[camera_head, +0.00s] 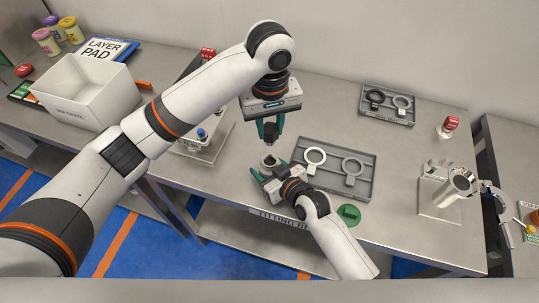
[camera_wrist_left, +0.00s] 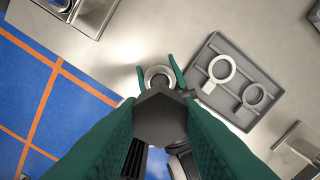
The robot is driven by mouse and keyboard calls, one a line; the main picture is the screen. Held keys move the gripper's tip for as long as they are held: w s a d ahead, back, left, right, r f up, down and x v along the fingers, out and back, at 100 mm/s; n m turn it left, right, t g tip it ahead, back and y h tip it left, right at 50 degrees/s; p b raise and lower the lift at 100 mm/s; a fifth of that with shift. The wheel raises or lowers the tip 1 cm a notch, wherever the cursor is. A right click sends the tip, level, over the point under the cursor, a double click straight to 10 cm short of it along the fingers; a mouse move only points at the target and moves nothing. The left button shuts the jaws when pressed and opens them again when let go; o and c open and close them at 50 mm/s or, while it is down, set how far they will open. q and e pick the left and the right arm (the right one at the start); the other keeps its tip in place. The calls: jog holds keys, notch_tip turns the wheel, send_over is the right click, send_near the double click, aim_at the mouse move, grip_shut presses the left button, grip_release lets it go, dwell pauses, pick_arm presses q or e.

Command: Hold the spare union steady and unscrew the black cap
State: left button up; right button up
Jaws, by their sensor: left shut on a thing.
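My left gripper (camera_head: 271,134) points down above the bench, shut on the black cap. The black cap (camera_wrist_left: 160,116) fills the space between its green fingers in the left wrist view; in the head view only a small dark part shows at the fingertips. The spare union (camera_head: 269,161) is a pale ring-shaped piece below the cap, with a visible gap between them. Its round opening also shows in the left wrist view (camera_wrist_left: 158,74). My right gripper (camera_head: 268,172) reaches in from the front, with a green finger on either side of the union. Finger contact is partly hidden.
A grey tray (camera_head: 333,190) with a white and a grey ring-handled piece lies right of the union. A green disc (camera_head: 348,214) is near the front edge. A white bin (camera_head: 88,92) stands left, a metal fixture (camera_head: 440,190) right.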

jog(key=o, duration=0.3)
jog(key=shift+s, duration=0.1)
jog(key=v, duration=1.2)
jog(key=shift+f, duration=0.1)
jog(key=shift+d, duration=0.1)
